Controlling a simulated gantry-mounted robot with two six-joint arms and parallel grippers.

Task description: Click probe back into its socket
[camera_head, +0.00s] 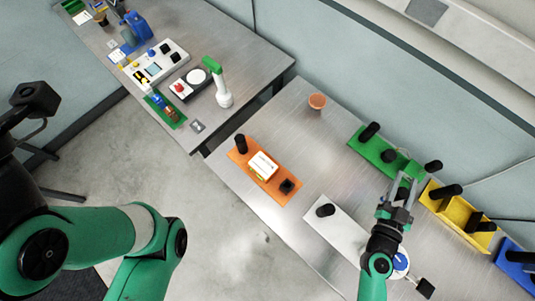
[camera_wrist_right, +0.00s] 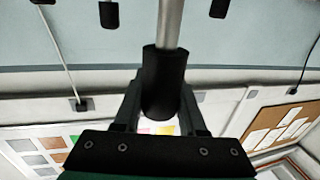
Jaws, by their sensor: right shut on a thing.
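A bare metal rod (camera_wrist_right: 171,22) runs from that grip out of the top of the picture. In the head view the fingers and arm hide most of the probe. I cannot make out the probe's socket or any contact with it. No fingers of my left gripper show.
An orange module (camera_head: 240,158) lies left of the white one. Yellow (camera_head: 452,209) and blue (camera_head: 515,265) modules stand to the right. An orange cup (camera_head: 317,101) is at the back. Several devices stand on the far table (camera_head: 255,72). Bare tabletop (camera_head: 325,165) lies between the orange and green modules.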

